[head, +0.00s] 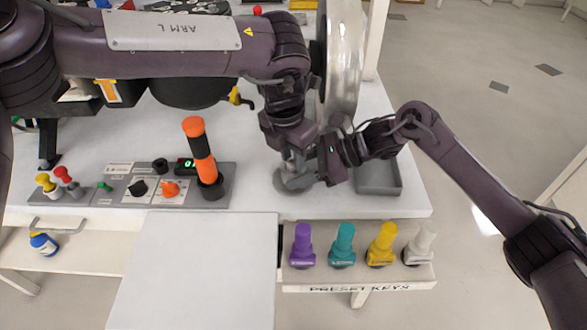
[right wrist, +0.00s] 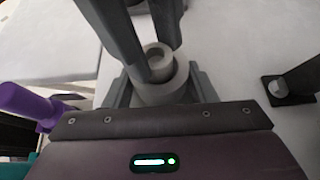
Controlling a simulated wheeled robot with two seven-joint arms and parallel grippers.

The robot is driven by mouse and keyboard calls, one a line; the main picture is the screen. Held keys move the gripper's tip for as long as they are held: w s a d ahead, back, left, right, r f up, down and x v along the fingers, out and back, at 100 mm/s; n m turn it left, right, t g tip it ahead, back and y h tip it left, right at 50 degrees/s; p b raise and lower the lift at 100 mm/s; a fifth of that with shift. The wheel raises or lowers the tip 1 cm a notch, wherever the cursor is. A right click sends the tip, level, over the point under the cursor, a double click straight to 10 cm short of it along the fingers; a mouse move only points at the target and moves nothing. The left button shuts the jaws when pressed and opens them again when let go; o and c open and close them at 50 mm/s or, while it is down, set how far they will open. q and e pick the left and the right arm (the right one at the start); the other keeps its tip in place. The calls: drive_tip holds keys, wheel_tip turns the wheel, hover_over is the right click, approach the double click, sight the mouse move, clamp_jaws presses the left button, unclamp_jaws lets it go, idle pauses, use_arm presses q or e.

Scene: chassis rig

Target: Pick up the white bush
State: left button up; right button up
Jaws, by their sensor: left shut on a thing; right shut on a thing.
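The white bush (right wrist: 158,62) shows in the right wrist view as a pale grey stepped ring with a hole, narrower at the top and wider below. My left gripper (head: 294,158) comes down from above, its fingers on the upper, narrower part. My right gripper (head: 308,177) reaches in from the right; its fingers (right wrist: 163,88) close around the wider lower part. In the head view the bush is mostly hidden by the two grippers. I cannot tell whether it touches the table.
A round grey base (head: 287,184) lies under the grippers. A grey tray (head: 380,190) is to the right. A control panel (head: 125,193) with an orange-black lever (head: 200,150) is at left. Purple, teal, yellow and white keys (head: 420,245) stand in front. A large metal wheel (head: 345,55) stands behind.

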sight(293, 162)
use_arm(q)
wheel_tip(293, 162, up, 10)
use_arm(e)
drive_tip(key=o, duration=0.8)
drive_tip(key=shift+o, duration=0.2)
